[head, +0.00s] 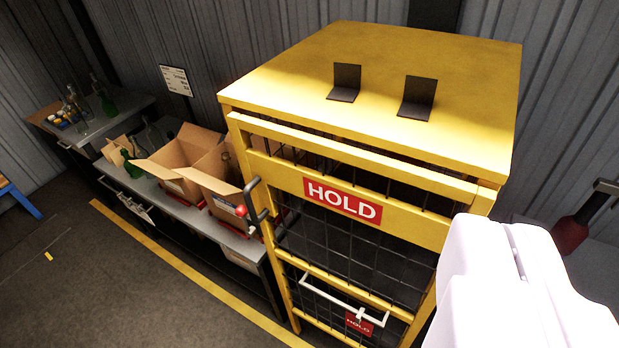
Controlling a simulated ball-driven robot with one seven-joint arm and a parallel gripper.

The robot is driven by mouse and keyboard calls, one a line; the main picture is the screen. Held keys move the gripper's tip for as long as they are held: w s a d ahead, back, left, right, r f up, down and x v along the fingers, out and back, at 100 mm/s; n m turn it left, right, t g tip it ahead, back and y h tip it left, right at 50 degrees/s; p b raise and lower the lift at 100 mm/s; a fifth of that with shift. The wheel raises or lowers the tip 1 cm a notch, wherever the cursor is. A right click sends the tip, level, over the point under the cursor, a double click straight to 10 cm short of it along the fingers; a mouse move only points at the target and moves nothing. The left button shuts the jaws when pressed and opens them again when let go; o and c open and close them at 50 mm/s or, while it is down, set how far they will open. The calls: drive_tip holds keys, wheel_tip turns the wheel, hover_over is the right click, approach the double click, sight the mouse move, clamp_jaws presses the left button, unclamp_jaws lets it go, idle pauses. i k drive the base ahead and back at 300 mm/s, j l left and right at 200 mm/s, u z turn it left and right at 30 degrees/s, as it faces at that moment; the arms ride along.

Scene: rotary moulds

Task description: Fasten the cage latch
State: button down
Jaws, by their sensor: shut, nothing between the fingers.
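The yellow cage (430,60) fills the middle and right, with dark mesh on its front and a red HOLD sign (342,200). The latch (252,190) is at the cage's left front post: a dark lever with a red grip, its arm pointing up and out to the left. I cannot tell how it meets the post.
A white bar handle (345,308) and a second HOLD sign (360,323) are low on the front. Two dark brackets (417,98) stand on the roof. Left is a grey bench (232,235) with open cardboard boxes (190,160). The floor (100,290) at lower left is clear.

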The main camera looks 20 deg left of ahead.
sight(241, 211)
drive_tip(key=i+j+u, duration=0.75)
drive_tip(key=i, duration=0.15)
drive_tip(key=l, duration=0.1)
